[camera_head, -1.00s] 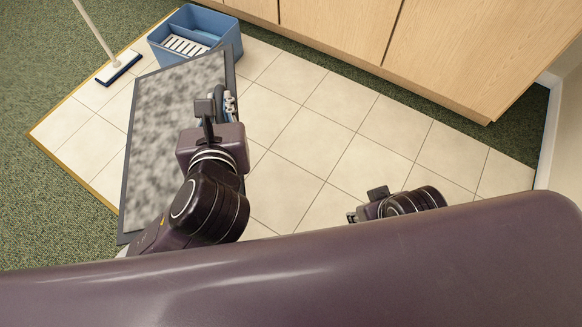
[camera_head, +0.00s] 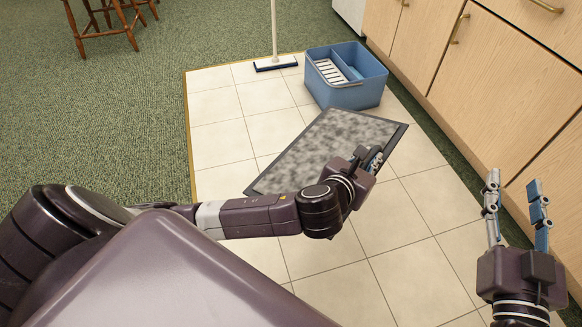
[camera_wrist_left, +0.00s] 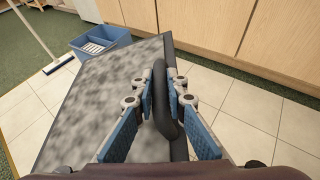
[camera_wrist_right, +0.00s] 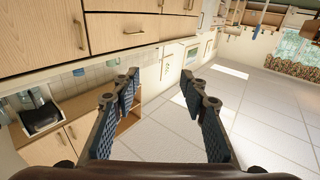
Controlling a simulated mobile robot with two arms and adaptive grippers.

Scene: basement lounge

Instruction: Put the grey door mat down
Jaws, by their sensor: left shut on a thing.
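The grey door mat (camera_head: 325,142) is a mottled grey rectangle with a dark border, seen over the tiled floor in the head view. It also fills the left of the left wrist view (camera_wrist_left: 100,100). My left gripper (camera_head: 372,158) is at the mat's right edge. In the left wrist view its blue-padded fingers (camera_wrist_left: 160,95) are closed around a dark loop on that edge. Whether the mat touches the floor is hard to tell. My right gripper (camera_head: 517,205) is open and empty at the right, its fingers apart in the right wrist view (camera_wrist_right: 160,95).
A blue bucket (camera_head: 345,92) with a white grid stands just beyond the mat. Wooden cabinets (camera_head: 490,85) line the right side. Pale tiles (camera_head: 400,240) are bare in front of the mat; green carpet lies left.

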